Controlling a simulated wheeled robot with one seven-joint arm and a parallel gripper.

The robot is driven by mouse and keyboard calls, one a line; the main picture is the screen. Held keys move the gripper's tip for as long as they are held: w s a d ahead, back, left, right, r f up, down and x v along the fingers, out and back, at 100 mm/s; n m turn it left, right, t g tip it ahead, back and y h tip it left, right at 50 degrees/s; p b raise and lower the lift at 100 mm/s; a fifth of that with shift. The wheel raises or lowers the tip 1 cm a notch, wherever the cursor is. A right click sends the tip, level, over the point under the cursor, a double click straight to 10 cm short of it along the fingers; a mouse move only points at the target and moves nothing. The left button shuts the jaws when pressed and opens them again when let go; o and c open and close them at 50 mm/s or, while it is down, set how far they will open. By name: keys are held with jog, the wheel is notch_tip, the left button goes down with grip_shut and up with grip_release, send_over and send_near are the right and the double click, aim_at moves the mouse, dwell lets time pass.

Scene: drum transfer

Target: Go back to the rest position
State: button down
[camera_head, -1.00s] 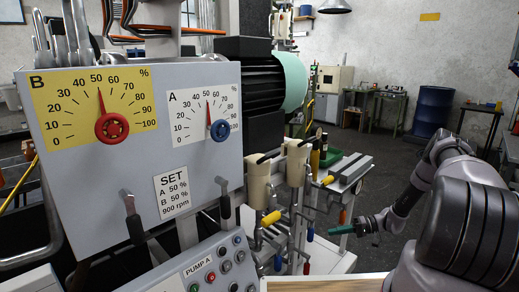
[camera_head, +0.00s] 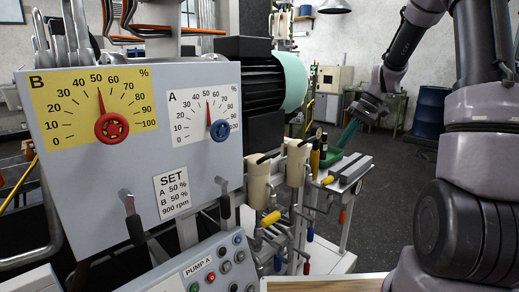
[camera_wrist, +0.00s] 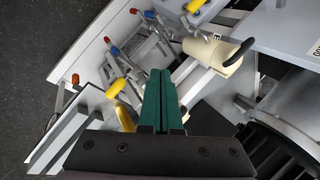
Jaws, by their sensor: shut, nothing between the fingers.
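My gripper (camera_head: 347,133) is at the right of centre in the head view, raised above the pump bench and pointing down and left. Its green fingers also show in the wrist view (camera_wrist: 160,100), closed together with nothing between them. My arm rises on the right side of the head view. The control panel (camera_head: 150,190) stands at the left, with the red knob (camera_head: 112,127) on scale B and the blue knob (camera_head: 220,130) on scale A. Both pointers stand near 50.
Cream cylinders (camera_head: 257,182) with levers and yellow, red and blue handles stand right of the panel; one cylinder (camera_wrist: 212,52) shows below my gripper in the wrist view. A motor (camera_head: 250,75) stands behind. A blue drum (camera_head: 428,112) stands on open floor at the back right.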

jog(key=s+a+r+m+t+h, duration=0.1)
jog(key=s+r+m+t+h, duration=0.1)
jog(key=s+r, duration=0.6)
jog(key=s+a+r+m+t+h, duration=0.1)
jog(key=s+r+m+t, duration=0.1)
jog(key=s+r+t, duration=0.3)
jog(key=s+r, duration=0.4)
jog(key=s, duration=0.7)
jog(key=shift+s+a+r+m+h, duration=0.3)
jog(key=shift+h, duration=0.1)
jog(key=shift+a, duration=0.1)
